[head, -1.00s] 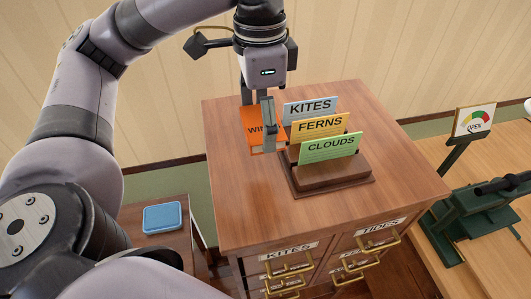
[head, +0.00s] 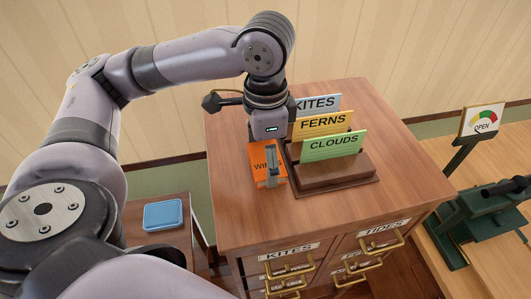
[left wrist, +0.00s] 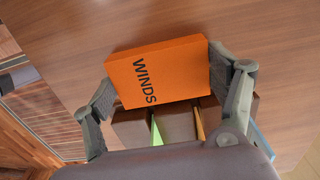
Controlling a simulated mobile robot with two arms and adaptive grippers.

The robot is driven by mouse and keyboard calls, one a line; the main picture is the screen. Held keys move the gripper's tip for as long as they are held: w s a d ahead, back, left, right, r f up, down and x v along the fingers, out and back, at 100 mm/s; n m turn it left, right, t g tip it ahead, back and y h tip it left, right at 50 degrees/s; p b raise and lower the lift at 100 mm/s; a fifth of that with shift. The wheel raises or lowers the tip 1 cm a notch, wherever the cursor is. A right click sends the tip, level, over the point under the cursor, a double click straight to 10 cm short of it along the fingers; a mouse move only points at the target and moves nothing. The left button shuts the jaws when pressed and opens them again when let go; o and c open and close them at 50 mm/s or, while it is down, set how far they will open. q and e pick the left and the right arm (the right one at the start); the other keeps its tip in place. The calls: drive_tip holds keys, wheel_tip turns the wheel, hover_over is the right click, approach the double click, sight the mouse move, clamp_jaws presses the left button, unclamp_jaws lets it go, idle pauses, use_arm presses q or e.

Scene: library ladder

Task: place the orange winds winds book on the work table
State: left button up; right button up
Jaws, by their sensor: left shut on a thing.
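The orange WINDS book (head: 257,157) is in my left gripper (head: 271,168), at the left side of the wooden cabinet top (head: 235,215). My left gripper is shut on the book. In the left wrist view the book (left wrist: 165,72) sits between the two fingers, with its lettering in view. I cannot tell whether the book touches the cabinet top or is just above it. A pale wooden table (head: 420,262) stands at the right; I cannot tell whether it is the work table. My right gripper is not in view.
A wooden rack (head: 340,178) with KITES, FERNS and CLOUDS cards (head: 333,145) stands close to the right of the book. A small side table (head: 140,215) at the left bears a blue box (head: 163,215).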

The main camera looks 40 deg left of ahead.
use_arm(q)
drive_tip(key=o, duration=1.2)
drive_tip(key=shift+f, duration=0.1)
